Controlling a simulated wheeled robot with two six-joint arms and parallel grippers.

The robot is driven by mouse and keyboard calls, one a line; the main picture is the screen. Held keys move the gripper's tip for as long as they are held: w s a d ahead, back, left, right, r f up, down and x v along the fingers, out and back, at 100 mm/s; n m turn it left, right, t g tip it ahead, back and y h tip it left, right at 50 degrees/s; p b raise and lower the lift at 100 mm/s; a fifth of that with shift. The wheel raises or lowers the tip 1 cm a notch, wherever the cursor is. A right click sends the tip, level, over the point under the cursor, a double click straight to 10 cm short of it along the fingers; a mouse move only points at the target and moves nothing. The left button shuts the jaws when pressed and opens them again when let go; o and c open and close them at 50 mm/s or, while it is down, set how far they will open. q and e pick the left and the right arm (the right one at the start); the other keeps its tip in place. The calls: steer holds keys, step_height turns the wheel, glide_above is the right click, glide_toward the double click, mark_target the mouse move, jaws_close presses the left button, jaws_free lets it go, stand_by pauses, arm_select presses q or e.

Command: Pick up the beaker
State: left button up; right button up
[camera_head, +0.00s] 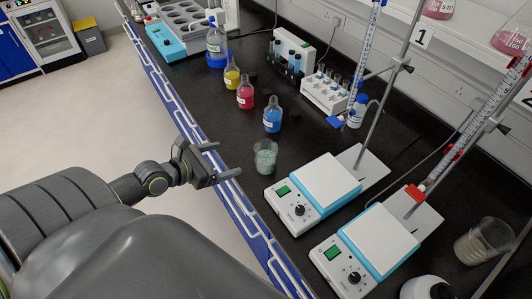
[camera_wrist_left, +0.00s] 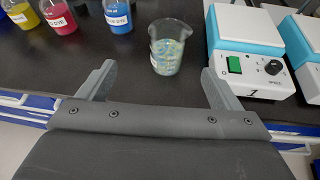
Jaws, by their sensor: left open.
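A small glass beaker (camera_head: 265,158) with pale greenish contents stands upright on the black bench near its front edge, left of the nearest hot plate. My left gripper (camera_head: 224,160) comes in from the left at the bench edge, open and empty, apart from the beaker. In the left wrist view the beaker (camera_wrist_left: 168,48) stands beyond the open fingers (camera_wrist_left: 160,82), roughly between their lines. Another beaker (camera_head: 484,242) with cloudy contents stands at the far right of the head view. My right gripper is not seen.
A blue bottle (camera_head: 272,118), a red bottle (camera_head: 245,94) and a yellow bottle (camera_head: 232,78) stand in a row behind the beaker. Two hot plates with stands, the nearer one (camera_head: 330,182) close by, are to its right.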

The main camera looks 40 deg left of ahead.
arm_select(q)
steer(key=r, duration=0.1)
steer(key=b, duration=0.2)
glide_toward(274, 146)
steer(key=w+f, duration=0.1)
steer(key=w, duration=0.2)
steer(key=shift+w+d+f+n, duration=0.15)
steer(key=shift+d+f+n, duration=0.15)
steer(key=x, duration=0.5)
steer(key=shift+d+f, duration=0.15)
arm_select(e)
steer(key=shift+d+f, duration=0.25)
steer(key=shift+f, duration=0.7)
arm_select(q)
steer(key=shift+c, duration=0.4)
steer(key=shift+s, duration=0.25)
steer(key=shift+c, duration=1.2)
steer(key=c, duration=0.9)
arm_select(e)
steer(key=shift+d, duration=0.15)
arm_select(q)
steer(key=shift+r, duration=0.2)
